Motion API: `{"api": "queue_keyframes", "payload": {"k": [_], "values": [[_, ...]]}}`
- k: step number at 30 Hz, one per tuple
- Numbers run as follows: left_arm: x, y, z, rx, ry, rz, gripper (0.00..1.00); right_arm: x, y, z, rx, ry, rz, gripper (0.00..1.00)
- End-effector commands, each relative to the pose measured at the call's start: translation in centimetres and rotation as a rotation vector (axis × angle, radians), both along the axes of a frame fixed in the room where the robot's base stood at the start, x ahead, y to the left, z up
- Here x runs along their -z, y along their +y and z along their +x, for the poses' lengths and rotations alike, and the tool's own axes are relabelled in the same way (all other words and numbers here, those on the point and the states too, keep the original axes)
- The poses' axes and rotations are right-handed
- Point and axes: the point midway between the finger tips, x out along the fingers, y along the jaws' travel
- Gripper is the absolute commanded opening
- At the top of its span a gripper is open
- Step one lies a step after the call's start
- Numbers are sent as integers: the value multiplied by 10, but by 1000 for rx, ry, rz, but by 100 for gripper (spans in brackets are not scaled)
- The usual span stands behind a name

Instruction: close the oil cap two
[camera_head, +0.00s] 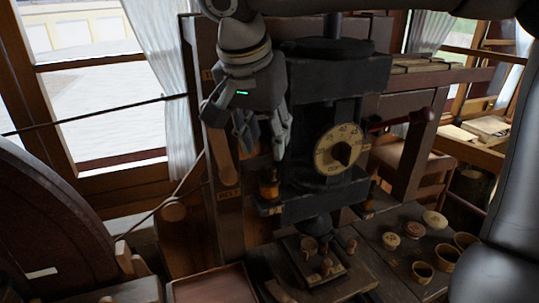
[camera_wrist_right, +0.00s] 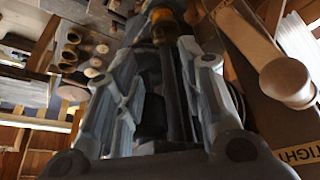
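A small amber oil cup with a dark top (camera_head: 268,186) stands on the left end of the dark press's lower block. It also shows in the wrist view (camera_wrist_right: 164,24), beyond the fingertips. Whether its cap is open or shut is too small to tell. A similar small dark fitting (camera_head: 369,194) shows at the right end of the block; I cannot tell which is number two. My right gripper (camera_head: 262,148) hangs fingers down, just above the left cup. Its fingers are apart and empty in the wrist view (camera_wrist_right: 166,62). My left gripper is not in view.
The press carries a round yellow dial (camera_head: 338,149) right of the gripper and a red-brown lever (camera_head: 400,119). A wooden handle (camera_head: 224,158) hangs left of the gripper. Turned cups and lids (camera_head: 412,230) stand on the bench at right. A wooden tray (camera_head: 212,284) lies in front.

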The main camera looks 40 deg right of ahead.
Motion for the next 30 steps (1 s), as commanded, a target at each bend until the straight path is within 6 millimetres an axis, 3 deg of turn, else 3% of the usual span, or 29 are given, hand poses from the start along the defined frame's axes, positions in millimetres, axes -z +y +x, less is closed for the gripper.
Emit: {"api": "queue_keyframes", "payload": {"k": [3,9,30], "values": [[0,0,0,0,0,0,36,-19,7,-4,-1,-1,2,36],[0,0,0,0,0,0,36,-36,12,-8,0,0,1,36],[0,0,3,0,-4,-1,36,-38,13,-9,0,1,1,36]]}}
